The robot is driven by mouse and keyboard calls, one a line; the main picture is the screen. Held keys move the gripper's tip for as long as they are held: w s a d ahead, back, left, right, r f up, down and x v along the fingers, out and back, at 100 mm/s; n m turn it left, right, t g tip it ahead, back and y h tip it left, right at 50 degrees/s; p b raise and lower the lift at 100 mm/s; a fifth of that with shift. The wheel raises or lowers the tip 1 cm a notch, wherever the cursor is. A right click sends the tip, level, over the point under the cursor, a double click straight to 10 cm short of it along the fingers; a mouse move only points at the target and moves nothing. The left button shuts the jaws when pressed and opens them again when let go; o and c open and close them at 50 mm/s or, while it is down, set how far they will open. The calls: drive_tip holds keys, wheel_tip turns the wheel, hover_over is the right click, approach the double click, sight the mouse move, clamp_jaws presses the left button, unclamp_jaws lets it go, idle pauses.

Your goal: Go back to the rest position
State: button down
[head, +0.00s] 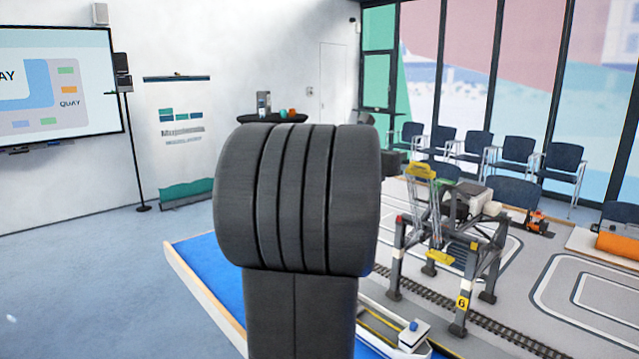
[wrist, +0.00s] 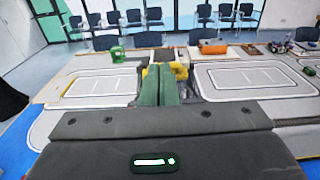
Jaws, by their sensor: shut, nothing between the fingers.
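My gripper (wrist: 159,70) shows in the wrist view as two green fingers side by side, shut with nothing between them. It points out over the table and touches nothing that I can see. A gantry crane (head: 462,250) with grey legs and yellow parts stands over the rail track in the head view. In the wrist view a yellow part of it (wrist: 179,70) shows just behind the fingers. My dark arm fills the middle of the head view, and my gripper is hidden there.
The table has a blue area (head: 207,262), a model boat (head: 402,335), a rail track (head: 510,333) and white-lined grey lanes. An orange object (head: 618,240) stands at the right. Several chairs (head: 515,152) line the windows. The floor (head: 70,290) at the left is clear.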

sight(417, 172)
drive_tip(key=w+d+f, duration=0.2)
drive_tip(key=f, duration=0.1)
drive_tip(key=d+f, duration=0.1)
drive_tip(key=f, duration=0.1)
drive_tip(key=shift+w+d+p, duration=0.35)
drive_tip(key=shift+w+d, duration=0.05)
drive_tip(key=shift+w+d+f, duration=0.1)
drive_tip(key=shift+w+d, duration=0.15)
drive_tip(key=shift+d, duration=0.05)
drive_tip(key=shift+s+a, duration=0.1)
